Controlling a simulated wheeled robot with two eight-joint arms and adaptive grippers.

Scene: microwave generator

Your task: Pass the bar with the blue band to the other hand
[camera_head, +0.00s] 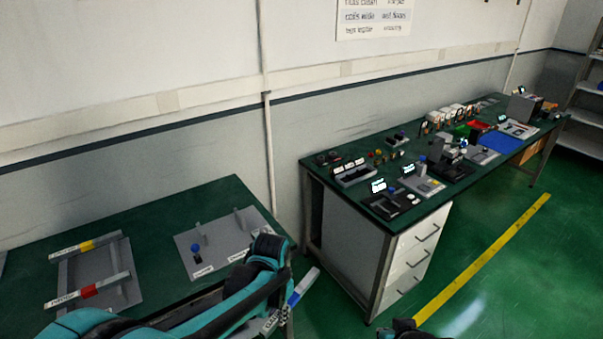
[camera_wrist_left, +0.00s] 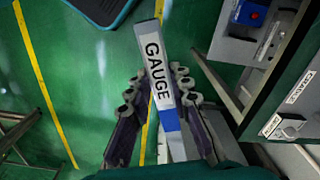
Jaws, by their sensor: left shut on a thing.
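The bar with the blue band (camera_head: 302,288) is held tilted over the green floor, between the two benches. In the left wrist view the bar (camera_wrist_left: 155,60) is pale grey, with a white GAUGE label and the blue band below it. My left gripper (camera_head: 284,311) is shut on the bar; in the wrist view its fingers (camera_wrist_left: 158,84) close on both sides at the label. The arm partly hides the lower end in the head view. A dark part of my right arm shows at the bottom edge; the right gripper itself is out of view.
On the left green bench (camera_head: 130,214), a grey rack (camera_head: 118,262) carries bars with yellow and red bands. Beside it lies a grey plate (camera_head: 222,240) with a blue knob. The crowded right bench has white drawers (camera_head: 412,258). Open floor lies front right.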

